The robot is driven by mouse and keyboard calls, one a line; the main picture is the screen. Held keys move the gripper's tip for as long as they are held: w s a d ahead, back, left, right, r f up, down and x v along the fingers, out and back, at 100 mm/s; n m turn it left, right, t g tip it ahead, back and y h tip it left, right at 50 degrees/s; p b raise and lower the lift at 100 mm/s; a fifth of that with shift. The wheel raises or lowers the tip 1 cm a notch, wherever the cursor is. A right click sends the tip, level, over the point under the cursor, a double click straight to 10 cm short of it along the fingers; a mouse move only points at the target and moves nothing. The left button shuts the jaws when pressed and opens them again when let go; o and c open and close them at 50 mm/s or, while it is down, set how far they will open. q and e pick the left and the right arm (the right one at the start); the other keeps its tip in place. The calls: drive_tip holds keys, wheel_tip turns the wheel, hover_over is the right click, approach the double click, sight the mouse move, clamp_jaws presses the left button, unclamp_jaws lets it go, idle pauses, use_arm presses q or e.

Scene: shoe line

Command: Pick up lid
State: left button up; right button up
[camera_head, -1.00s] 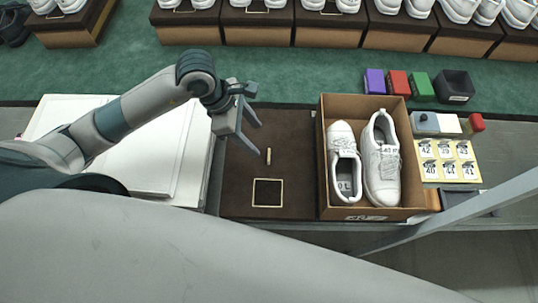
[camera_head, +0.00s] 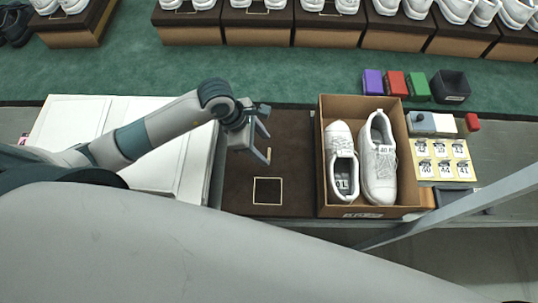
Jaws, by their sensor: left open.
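The lid (camera_head: 295,175) is a flat dark brown panel with a pale square outline on it, lying just left of the open shoe box (camera_head: 410,193). A pair of white shoes (camera_head: 379,170) stands in the box. My left gripper (camera_head: 267,140) is over the left part of the lid, its two fingers apart and nothing between them. Whether the fingertips touch the lid cannot be told. The gripper hides part of the lid's left edge. My right gripper is not in view.
White flat panels (camera_head: 75,120) lie to the left, under my left arm. Purple (camera_head: 373,82), red (camera_head: 396,84) and green (camera_head: 418,87) blocks and a black bin (camera_head: 451,87) stand behind the box. A numbered card sheet (camera_head: 444,160) lies at right.

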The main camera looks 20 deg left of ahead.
sight(269, 153)
use_arm(q)
drive_tip(key=p+x, duration=0.1)
drive_tip(key=x, duration=0.1)
drive_tip(key=shift+d+f, duration=0.2)
drive_tip(key=shift+f, duration=0.15)
drive_tip(key=shift+d+f, duration=0.1)
drive_tip(key=shift+f, duration=0.25)
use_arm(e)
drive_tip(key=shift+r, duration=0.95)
use_arm(q)
drive_tip(key=shift+c, duration=0.3)
drive_tip(key=c, duration=1.1)
drive_tip(key=shift+r, duration=0.2)
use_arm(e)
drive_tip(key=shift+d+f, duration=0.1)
